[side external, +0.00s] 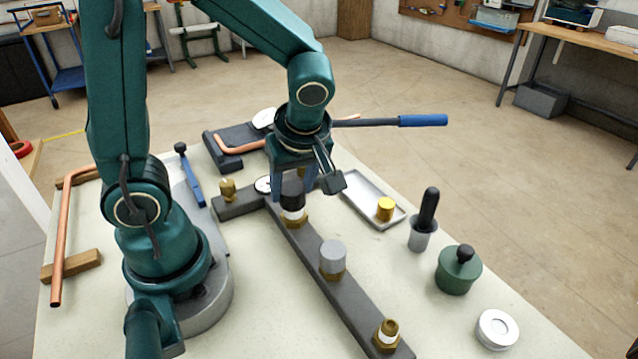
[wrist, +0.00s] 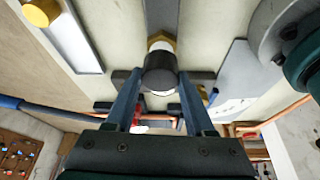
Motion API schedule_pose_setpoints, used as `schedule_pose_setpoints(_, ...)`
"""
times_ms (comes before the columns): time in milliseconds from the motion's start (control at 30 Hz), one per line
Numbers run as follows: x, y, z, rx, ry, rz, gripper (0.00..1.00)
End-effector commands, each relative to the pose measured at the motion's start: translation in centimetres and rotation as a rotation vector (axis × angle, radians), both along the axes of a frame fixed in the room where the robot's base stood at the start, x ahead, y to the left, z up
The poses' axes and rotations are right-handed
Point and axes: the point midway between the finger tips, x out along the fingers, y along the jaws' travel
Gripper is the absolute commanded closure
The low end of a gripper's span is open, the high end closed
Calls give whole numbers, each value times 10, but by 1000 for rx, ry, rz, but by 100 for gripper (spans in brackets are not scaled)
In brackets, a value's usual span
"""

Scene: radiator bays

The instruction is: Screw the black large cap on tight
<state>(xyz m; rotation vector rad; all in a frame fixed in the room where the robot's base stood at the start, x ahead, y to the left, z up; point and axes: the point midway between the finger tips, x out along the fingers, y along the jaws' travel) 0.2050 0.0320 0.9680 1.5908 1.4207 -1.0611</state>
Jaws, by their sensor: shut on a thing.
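The black large cap (side external: 293,194) sits over a fitting with a white band and a brass hex base (side external: 294,219) at the far end of the dark bar. In the wrist view the black cap (wrist: 160,75) is between my two fingers, with the white band and brass beyond it. My gripper (side external: 281,190) points down and is shut on the cap; in the wrist view it (wrist: 157,78) has a finger on each side. The cap looks upright. Its threads are hidden, and I cannot tell how tight it is.
On the dark bar (side external: 310,248) stand a grey-capped fitting (side external: 333,257) and an open brass fitting (side external: 387,334). A tray (side external: 362,198) with a yellow cap (side external: 385,208) lies right.

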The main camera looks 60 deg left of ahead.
Motion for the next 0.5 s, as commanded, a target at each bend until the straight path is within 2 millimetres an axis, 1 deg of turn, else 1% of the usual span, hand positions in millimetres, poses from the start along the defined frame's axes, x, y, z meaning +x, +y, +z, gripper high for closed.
schedule_pose_setpoints(500,0,0,-8,-1,0,-1,100)
